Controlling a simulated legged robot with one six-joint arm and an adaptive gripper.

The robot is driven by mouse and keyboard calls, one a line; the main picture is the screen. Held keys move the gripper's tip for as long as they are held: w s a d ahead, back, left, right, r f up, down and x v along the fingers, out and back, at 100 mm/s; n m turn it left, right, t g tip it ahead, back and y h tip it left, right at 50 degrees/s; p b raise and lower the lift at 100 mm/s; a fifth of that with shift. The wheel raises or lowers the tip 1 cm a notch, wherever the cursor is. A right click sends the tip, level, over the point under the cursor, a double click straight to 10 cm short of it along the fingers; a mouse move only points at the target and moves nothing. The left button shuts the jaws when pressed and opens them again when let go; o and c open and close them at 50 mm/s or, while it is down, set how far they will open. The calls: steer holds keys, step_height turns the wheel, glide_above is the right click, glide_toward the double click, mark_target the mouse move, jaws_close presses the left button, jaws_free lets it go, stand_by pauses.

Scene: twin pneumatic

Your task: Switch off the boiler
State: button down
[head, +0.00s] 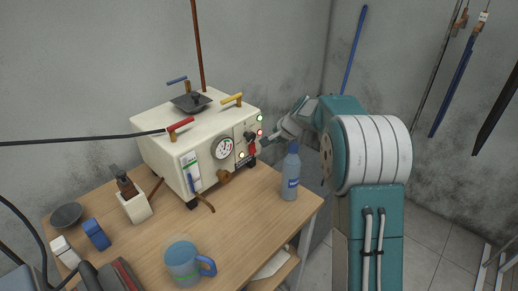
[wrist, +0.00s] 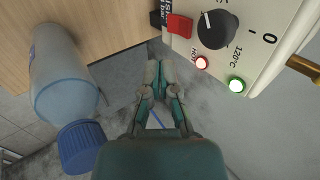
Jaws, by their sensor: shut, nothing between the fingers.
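The boiler (head: 185,146) is a cream box with a round gauge (head: 222,148), standing on the wooden table. In the wrist view its front panel (wrist: 278,18) fills the upper right. It carries a red rocker switch (wrist: 179,26), a black knob (wrist: 218,30) marked 0 and 120°C, a lit red lamp (wrist: 202,63) and a lit green lamp (wrist: 236,85). My gripper (wrist: 157,66) is shut and empty, a little below and left of the red switch in the picture, apparently apart from it. In the head view, my gripper (head: 272,137) is beside the panel's right end.
A clear bottle with a blue cap (head: 290,179) stands on the table close to my arm; it also shows left in the wrist view (wrist: 62,82). The table's right edge is near.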

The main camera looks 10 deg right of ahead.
mark_target(253, 149)
steer(key=x, duration=1.1)
steer(key=shift+a+r, duration=0.2)
steer(key=shift+w+d, duration=0.15)
steer(key=shift+w+a+f, duration=0.25)
steer(key=shift+w, duration=0.05)
steer(key=shift+a+r, duration=0.1)
steer(key=shift+r, duration=0.05)
